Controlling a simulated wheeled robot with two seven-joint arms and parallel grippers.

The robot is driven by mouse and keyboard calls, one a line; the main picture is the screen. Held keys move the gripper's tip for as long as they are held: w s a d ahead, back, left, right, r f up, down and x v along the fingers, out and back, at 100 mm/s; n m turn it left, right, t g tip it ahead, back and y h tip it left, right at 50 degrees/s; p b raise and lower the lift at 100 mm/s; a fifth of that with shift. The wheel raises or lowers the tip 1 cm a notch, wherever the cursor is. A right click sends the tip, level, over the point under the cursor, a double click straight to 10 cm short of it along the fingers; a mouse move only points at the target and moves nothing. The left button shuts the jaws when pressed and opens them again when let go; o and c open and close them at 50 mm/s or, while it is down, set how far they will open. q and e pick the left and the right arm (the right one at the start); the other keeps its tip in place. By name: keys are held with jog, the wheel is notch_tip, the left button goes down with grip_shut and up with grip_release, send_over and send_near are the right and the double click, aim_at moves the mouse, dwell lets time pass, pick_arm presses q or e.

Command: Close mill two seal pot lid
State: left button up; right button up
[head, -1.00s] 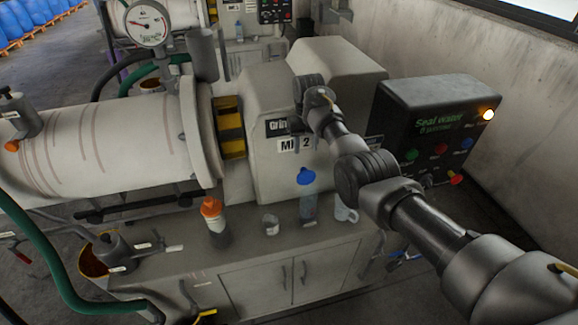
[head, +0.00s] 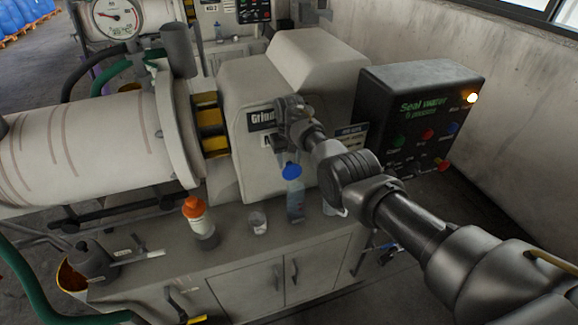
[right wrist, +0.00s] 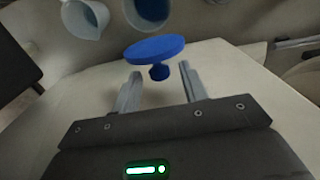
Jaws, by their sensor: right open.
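The clear, bluish seal pot (head: 296,205) stands on the cabinet top in front of the mill housing. Its blue lid (head: 291,171) is raised at the pot's top. In the right wrist view the lid (right wrist: 155,48) is a blue disc with a round knob (right wrist: 159,72) facing my gripper, and the pot's open mouth (right wrist: 152,8) shows beyond it. My right gripper (head: 288,112) is above the lid in the head view. In the right wrist view its fingers (right wrist: 160,85) are apart and empty, the knob lying between or just past their tips. My left gripper is not seen.
An orange-capped bottle (head: 194,210) and a small clear cup (head: 258,222) stand left of the pot. The mill housing (head: 235,95) rises behind; a black seal water panel (head: 420,100) is at right.

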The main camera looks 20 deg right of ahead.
jog(key=shift+f, duration=0.15)
grip_shut()
jog(key=shift+s, duration=0.1)
dwell(0.3)
